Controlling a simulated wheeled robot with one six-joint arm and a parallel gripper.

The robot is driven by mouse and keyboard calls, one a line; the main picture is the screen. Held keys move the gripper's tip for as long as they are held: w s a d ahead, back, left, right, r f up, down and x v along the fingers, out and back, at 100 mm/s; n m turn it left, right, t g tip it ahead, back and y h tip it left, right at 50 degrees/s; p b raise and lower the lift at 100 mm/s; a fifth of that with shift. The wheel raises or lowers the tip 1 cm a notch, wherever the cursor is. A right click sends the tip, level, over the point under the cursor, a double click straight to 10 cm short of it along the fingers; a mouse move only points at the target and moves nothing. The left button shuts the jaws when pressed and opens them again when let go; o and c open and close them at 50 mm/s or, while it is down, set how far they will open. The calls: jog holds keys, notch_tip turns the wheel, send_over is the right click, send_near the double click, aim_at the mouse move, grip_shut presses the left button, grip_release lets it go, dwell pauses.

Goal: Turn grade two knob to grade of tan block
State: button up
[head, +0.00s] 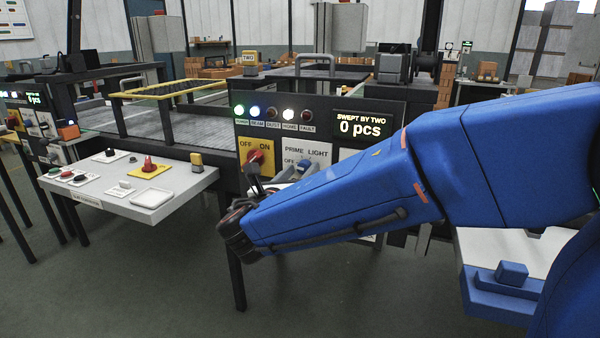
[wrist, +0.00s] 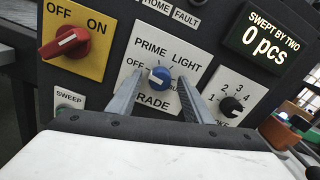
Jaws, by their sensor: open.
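The blue grade knob (wrist: 160,77) sits on a white plate (wrist: 188,60) lettered OFF, PRIME and LIGHT, with GRADE below, partly covered. A pale mark shows on the knob's left side; its exact setting is hard to read. My gripper (wrist: 162,84) is open, one finger on each side of the knob. I cannot tell whether either finger touches it. In the head view my blue arm covers much of this panel (head: 370,108).
A red OFF/ON switch (wrist: 66,41) is left of the knob. A black numbered dial (wrist: 231,106) is to its right. A SWEEP button (wrist: 64,108) is lower left. The side table (head: 105,207) holds several buttons. A blue block (head: 512,272) is at the right.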

jog(key=c, duration=1.1)
jog(key=shift+o, duration=0.2)
jog(key=shift+m, duration=0.3)
jog(key=m, duration=1)
jog(key=o, duration=1.1)
jog(key=shift+c, duration=0.2)
